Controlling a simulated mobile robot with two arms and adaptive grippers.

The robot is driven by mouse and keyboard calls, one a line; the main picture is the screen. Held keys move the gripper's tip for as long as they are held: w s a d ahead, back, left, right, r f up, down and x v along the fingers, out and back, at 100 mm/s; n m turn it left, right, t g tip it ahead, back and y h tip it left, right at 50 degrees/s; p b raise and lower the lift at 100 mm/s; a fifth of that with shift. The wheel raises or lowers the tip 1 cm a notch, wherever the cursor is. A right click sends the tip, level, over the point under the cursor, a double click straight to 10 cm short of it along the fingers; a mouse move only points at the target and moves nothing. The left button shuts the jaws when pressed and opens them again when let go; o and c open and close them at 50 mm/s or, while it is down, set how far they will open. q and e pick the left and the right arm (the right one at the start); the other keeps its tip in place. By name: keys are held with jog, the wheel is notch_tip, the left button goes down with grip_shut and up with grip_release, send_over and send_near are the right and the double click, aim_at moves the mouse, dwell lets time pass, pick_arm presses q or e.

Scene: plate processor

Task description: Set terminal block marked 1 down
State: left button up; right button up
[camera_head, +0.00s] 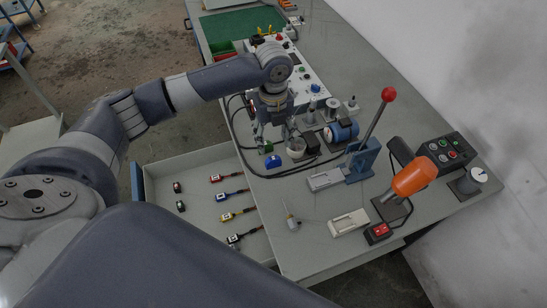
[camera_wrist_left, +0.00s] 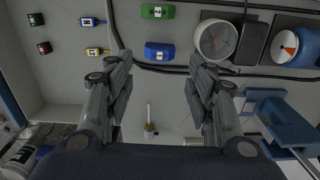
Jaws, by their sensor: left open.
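My left gripper (camera_head: 277,142) is open above the grey bench, and its spread fingers also frame the left wrist view (camera_wrist_left: 159,65). A small blue block (camera_head: 273,161) with a pale label lies on the bench just below the fingers. In the left wrist view the blue block (camera_wrist_left: 160,52) shows between the fingertips, with nothing gripped. A green block (camera_wrist_left: 157,12) with a white label lies beyond it. I cannot read the labels surely enough to tell which block is marked 1. My right gripper is not in view.
An open drawer (camera_head: 190,168) holds several small coloured, labelled pieces. Black cables (camera_head: 262,172) run close to the blue block. A lever press with a red knob (camera_head: 388,94), a blue motor-like part (camera_head: 341,131) and an orange-handled tool (camera_head: 414,178) stand to the right.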

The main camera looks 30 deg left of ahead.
aim_at(273, 158)
pick_arm(q)
notch_tip(273, 158, down, 4)
jog(key=shift+s+f+p, duration=0.1)
jog(key=shift+p, duration=0.2)
notch_tip(273, 158, down, 4)
jog(key=shift+f+p, duration=0.15)
jog(key=shift+p, duration=0.7)
jog(key=shift+f, duration=0.45)
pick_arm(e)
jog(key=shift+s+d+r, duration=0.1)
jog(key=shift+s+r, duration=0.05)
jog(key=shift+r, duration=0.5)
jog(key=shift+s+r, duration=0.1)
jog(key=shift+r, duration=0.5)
pick_arm(q)
jog(key=shift+c, duration=0.2)
jog(key=c, duration=0.6)
jog(key=shift+c, duration=0.3)
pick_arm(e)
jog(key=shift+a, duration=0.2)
